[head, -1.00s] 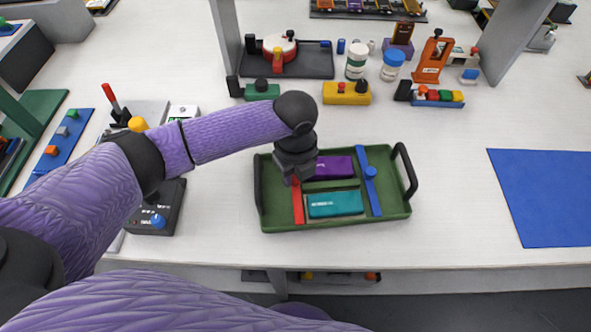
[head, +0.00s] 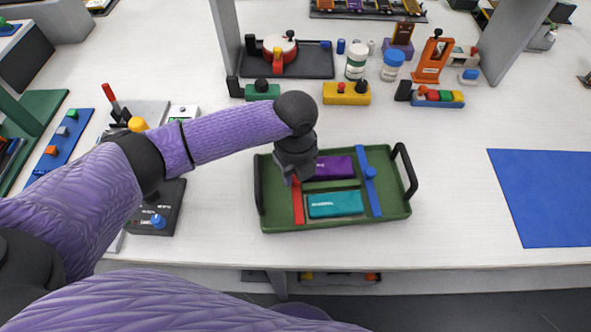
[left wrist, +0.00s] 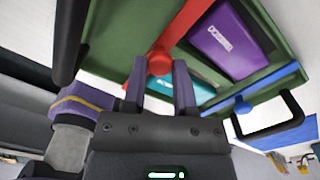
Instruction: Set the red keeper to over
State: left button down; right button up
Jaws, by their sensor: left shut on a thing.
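The red keeper (head: 298,208) is a flat bar in the green tray (head: 335,225), along the left ends of the purple pouch cell (head: 333,168) and the teal pouch cell (head: 335,204). It appears beside the cells, not across them. My left gripper (head: 291,181) is over its upper part and hides it there. In the left wrist view the red keeper (left wrist: 184,25) has a round knob (left wrist: 160,63) between the tips of my left gripper (left wrist: 160,78), which is shut on it. My right gripper is not in view.
A blue keeper (head: 375,195) with a round knob lies along the right ends of the cells. The tray has black handles at left and right (head: 405,170). White table is free right of the tray, up to a blue mat (head: 545,195). A black box (head: 165,205) stands left.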

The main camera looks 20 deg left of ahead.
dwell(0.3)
pick_arm(q)
jog(key=d, duration=0.1)
jog(key=w+d, duration=0.1)
jog(key=d, duration=0.1)
jog(key=shift+w+d, duration=0.1)
jog(key=shift+w, duration=0.05)
jog(key=shift+c, duration=2)
grip_release()
notch_tip(320, 180, up, 10)
jog(key=p, duration=0.3)
